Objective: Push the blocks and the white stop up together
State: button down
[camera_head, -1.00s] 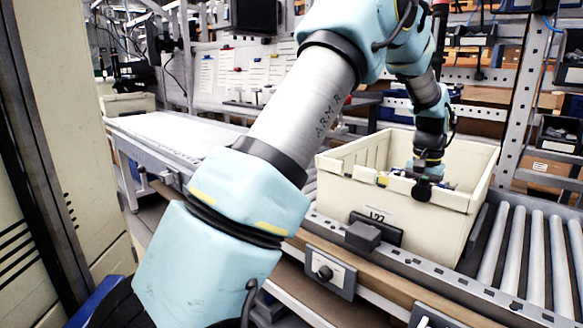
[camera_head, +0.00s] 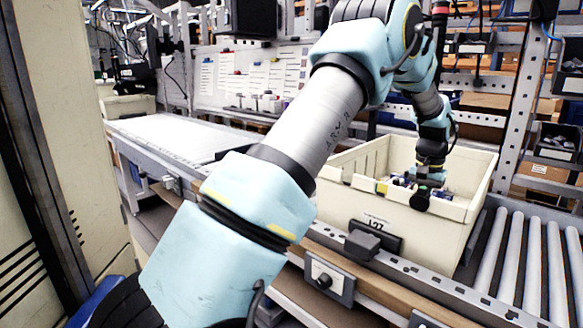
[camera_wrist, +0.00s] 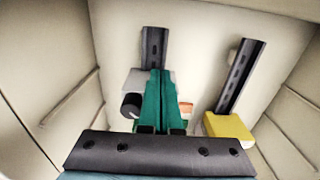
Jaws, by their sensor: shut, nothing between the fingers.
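My gripper (camera_wrist: 160,74) is shut and empty, its two green fingers side by side. It reaches down inside a cream bin (camera_head: 340,205). In the wrist view, the fingers lie over the lower part of a dark slotted rail (camera_wrist: 153,45). A pale grey-white piece (camera_wrist: 137,80), possibly the white stop, shows beside the fingers on the left, with a black knob (camera_wrist: 131,105) below it. A small orange block (camera_wrist: 186,108) shows just right of the fingers. A yellow block (camera_wrist: 229,129) sits at the lower end of a second slotted rail (camera_wrist: 240,75). Contact with the fingers cannot be told.
The bin walls (camera_wrist: 55,60) rise close around my gripper. Between the two rails the pale bin floor (camera_wrist: 200,65) is bare. The bin stands on a conveyor, with free rollers (camera_head: 530,255) at its right. A whiteboard (camera_head: 250,70) stands behind.

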jog(key=shift+w+d+p, duration=0.95)
jog(key=shift+w+p, duration=0.1)
jog(key=shift+p, duration=1.15)
dwell(4.6)
jog(key=shift+s+a, duration=0.25)
jog(key=shift+s, duration=0.05)
dwell(0.6)
jog(key=shift+r, duration=0.15)
